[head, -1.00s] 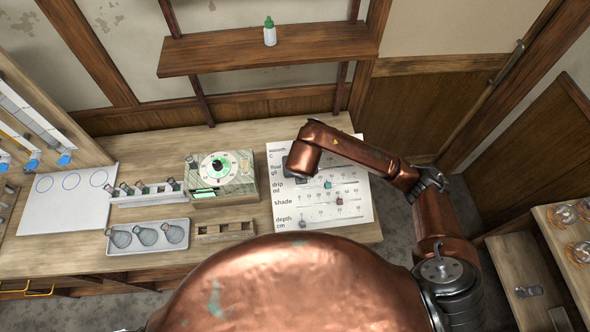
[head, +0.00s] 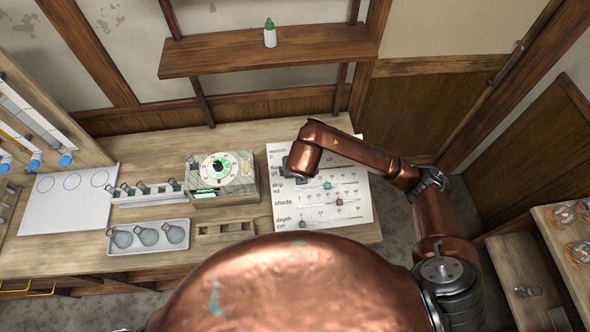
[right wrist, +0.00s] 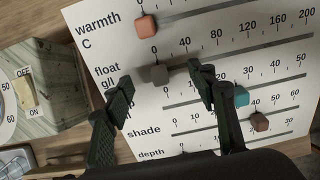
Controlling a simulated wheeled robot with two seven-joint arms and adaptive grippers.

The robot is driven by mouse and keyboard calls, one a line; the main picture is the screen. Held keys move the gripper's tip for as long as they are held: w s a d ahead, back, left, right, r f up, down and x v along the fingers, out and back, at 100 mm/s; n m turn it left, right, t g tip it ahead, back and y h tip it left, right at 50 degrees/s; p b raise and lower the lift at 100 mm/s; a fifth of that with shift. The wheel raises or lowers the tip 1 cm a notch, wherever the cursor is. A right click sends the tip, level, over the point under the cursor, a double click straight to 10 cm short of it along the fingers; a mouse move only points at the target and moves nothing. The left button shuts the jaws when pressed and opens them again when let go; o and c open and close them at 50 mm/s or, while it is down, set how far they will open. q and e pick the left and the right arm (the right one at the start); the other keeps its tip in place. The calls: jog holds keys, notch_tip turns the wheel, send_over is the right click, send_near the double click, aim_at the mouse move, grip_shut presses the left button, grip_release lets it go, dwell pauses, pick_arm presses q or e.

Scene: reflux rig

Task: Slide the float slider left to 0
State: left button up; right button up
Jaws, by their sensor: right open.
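The slider panel (head: 350,210) is a white sheet on the right of the bench, with rows for warmth, float, drip, shade and depth. In the right wrist view, the grey float knob (right wrist: 156,74) sits at the left end of its track, close to a 0 mark. My right gripper (right wrist: 163,82) is open, with one dark fingertip on each side of the knob; contact cannot be told. In the head view my copper right arm hides the float knob, and only a dark part of the gripper shows. My left gripper is not in view.
Neighbouring knobs are the orange warmth knob (right wrist: 146,26), the teal drip knob (right wrist: 240,95) and the brown shade knob (right wrist: 260,121). A greenish dial box (head: 222,178) stands left of the panel. A tray of flasks (head: 148,251) lies further left.

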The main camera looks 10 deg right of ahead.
jog(key=p+v, duration=0.3)
jog(key=v, duration=0.3)
dwell(1.2)
